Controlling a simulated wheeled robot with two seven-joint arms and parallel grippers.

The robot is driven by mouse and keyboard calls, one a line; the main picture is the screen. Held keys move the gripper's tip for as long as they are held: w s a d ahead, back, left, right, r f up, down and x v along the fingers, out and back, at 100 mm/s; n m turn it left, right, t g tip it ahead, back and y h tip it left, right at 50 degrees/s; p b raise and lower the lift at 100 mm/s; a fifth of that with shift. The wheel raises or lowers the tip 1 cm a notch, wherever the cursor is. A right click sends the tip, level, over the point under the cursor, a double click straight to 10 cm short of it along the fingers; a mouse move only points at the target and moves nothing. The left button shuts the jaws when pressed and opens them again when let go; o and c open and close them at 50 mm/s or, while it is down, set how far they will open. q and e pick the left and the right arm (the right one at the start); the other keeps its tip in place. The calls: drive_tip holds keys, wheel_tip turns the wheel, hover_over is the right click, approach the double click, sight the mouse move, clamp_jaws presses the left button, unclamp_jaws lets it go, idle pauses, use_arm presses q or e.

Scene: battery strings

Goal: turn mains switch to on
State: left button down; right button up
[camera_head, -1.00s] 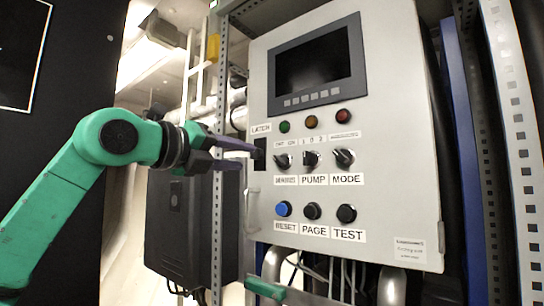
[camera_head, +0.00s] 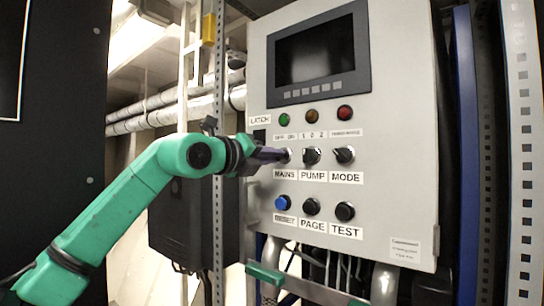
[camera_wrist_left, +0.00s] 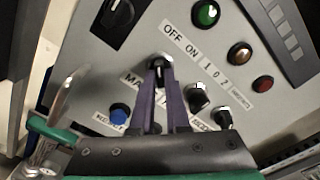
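The mains switch (camera_wrist_left: 160,66) is a black rotary knob on the grey control panel (camera_head: 400,190), above the MAINS label (camera_head: 285,175) and below the OFF/ON label (camera_wrist_left: 179,38). My left gripper (camera_head: 282,155) has reached it from the left. In the left wrist view the gripper's two dark purple fingers (camera_wrist_left: 162,88) are close together, with their tips on either side of the knob. They look shut on it. The fingers partly cover the knob and its label, and I cannot tell exactly which way it points. My right gripper is not in view.
The pump (camera_head: 312,156) and mode (camera_head: 344,155) knobs sit close to the right. Reset (camera_head: 282,202), page and test buttons are below, indicator lamps (camera_head: 312,115) and a screen (camera_head: 318,55) above. A perforated metal post (camera_head: 219,110) stands left of the panel. Green-ended bars are below.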

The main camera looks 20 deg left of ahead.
use_arm(q)
drive_tip(key=shift+m, duration=0.4)
drive_tip(key=m+p, duration=0.3)
drive_tip(key=m, duration=1.4)
drive_tip(key=shift+a, duration=0.1)
idle(0.4)
drive_tip(key=c, duration=0.9)
unclamp_jaws()
